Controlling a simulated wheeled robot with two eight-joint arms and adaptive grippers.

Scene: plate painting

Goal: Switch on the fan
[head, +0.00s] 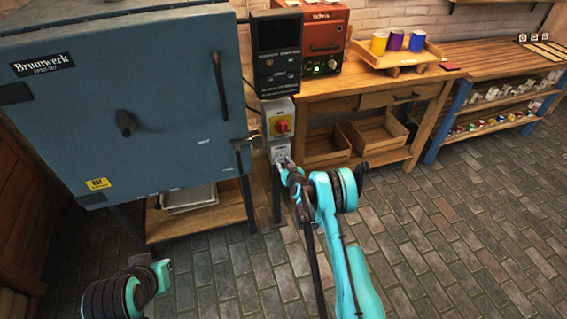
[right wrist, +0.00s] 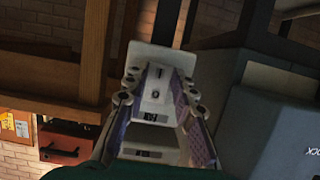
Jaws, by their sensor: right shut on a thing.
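A small light grey switch box (head: 280,150) is mounted below a box with a red knob on a yellow plate (head: 282,126), right of the big kiln. My right gripper (head: 284,163) is at the lower part of this grey box. In the right wrist view, the pale switch plate (right wrist: 150,56) carries small dark marks and a dark label. The right gripper's fingers (right wrist: 160,84) close in from both sides over this plate and are shut on the switch there. The switch itself is mostly hidden. My left arm shows at the lower left, its gripper out of sight.
The blue-grey kiln (head: 120,100) stands at left. A dark controller (head: 276,50) hangs above the switches. A workbench (head: 360,92) holds a red-brown box (head: 322,30) and a wooden tray (head: 425,55) with cups. The brick floor (head: 430,240) is clear.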

